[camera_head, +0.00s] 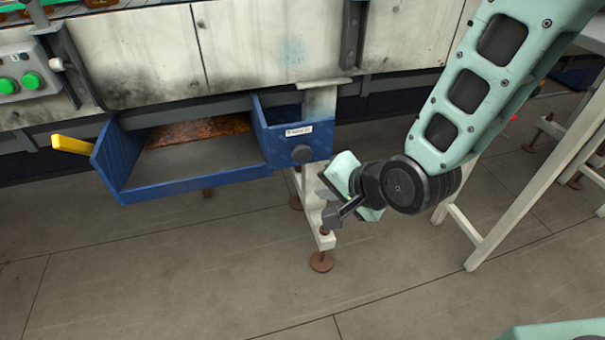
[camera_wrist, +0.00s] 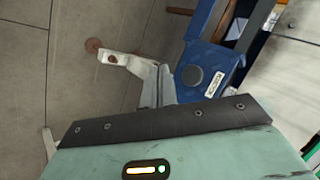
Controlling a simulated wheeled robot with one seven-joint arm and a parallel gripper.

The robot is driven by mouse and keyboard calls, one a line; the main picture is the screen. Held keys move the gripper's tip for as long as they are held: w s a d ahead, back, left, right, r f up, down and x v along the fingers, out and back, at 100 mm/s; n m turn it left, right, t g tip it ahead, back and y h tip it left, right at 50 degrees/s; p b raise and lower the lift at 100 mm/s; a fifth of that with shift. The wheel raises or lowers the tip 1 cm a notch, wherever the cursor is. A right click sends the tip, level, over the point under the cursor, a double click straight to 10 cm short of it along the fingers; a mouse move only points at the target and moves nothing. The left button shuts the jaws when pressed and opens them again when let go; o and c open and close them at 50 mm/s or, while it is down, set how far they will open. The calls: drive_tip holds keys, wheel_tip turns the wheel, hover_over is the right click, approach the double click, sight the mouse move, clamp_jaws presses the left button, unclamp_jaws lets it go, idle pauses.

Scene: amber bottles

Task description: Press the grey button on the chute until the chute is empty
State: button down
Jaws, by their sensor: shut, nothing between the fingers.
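The chute (camera_head: 195,185) is a blue open tray under the pale machine front. No bottle shows on its visible floor, which is grey with a rusty brown patch at the back. The round dark grey button (camera_head: 302,154) is on the blue front panel to the right of the tray, beside a small white label. The button also shows in the wrist view (camera_wrist: 192,75). My gripper (camera_head: 323,189) is shut and empty, below and to the right of the button and apart from it. Its fingers are small and partly hidden by its body in the head view.
A pale support leg (camera_head: 325,240) stands behind my gripper. A yellow handle (camera_head: 72,145) sticks out left of the chute. Green buttons (camera_head: 31,80) are on a box at upper left. A white table frame (camera_head: 540,190) stands at right. Floor in front is clear.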

sight(302, 158)
drive_tip(key=shift+w+a+f+m+t+b, duration=0.1)
drive_tip(key=shift+w+f+m+t+b, duration=0.1)
drive_tip(key=shift+w+f+m, duration=0.25)
drive_tip(key=shift+w+f+m+t+b, duration=0.15)
drive_tip(key=shift+f+m+t+b, duration=0.1)
drive_tip(key=shift+f, duration=0.4)
drive_tip(key=shift+w, duration=0.15)
drive_tip(key=w+a+p, duration=0.1)
drive_tip(key=w+a, duration=0.1)
drive_tip(key=w, duration=0.6)
drive_tip(key=shift+a, duration=0.2)
drive_tip(key=shift+w, duration=0.15)
idle(1.2)
drive_tip(key=shift+w+a, duration=0.15)
drive_tip(key=shift+w, duration=0.15)
drive_tip(key=shift+w+a+p, duration=0.2)
drive_tip(key=shift+w+p, duration=0.15)
drive_tip(key=shift+w, duration=0.55)
idle(0.9)
drive_tip(key=shift+s, duration=0.1)
idle(0.4)
drive_tip(key=shift+s+d, duration=0.2)
drive_tip(key=shift+s, duration=0.4)
drive_tip(key=shift+s+d, duration=0.15)
drive_tip(key=shift+s, duration=0.4)
